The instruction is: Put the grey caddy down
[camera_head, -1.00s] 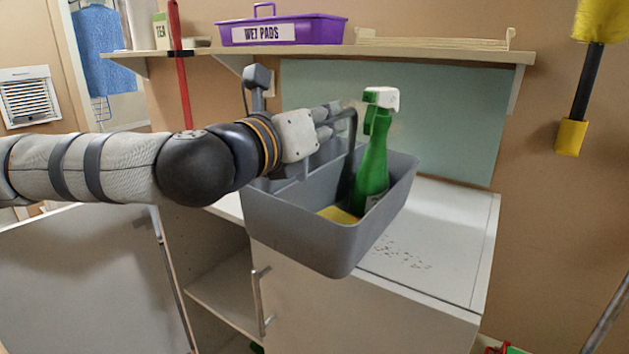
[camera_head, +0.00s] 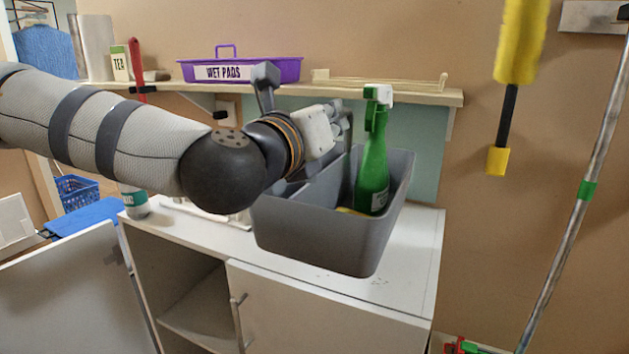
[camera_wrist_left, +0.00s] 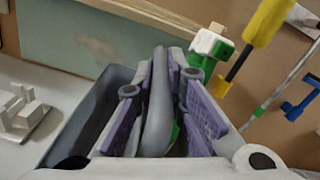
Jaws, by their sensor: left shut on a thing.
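The grey caddy (camera_head: 325,228) is in the middle of the head view, over the white cabinet top. A green spray bottle (camera_head: 372,165) with a white and green head stands in it, and a bit of something yellow shows inside. My left gripper (camera_head: 343,125) is shut on the caddy's handle. In the left wrist view the handle (camera_wrist_left: 158,105) runs between the two purple-padded fingers, with the caddy's wall (camera_wrist_left: 88,112) below. I cannot tell whether the caddy's base touches the cabinet top. My right gripper is not in view.
The white cabinet (camera_head: 425,240) has free top surface right of the caddy. A shelf (camera_head: 390,93) above holds a purple WET PADS tray (camera_head: 270,70). A bottle (camera_head: 135,203) stands at the cabinet's left end. Poles (camera_head: 575,200) hang or lean at the right.

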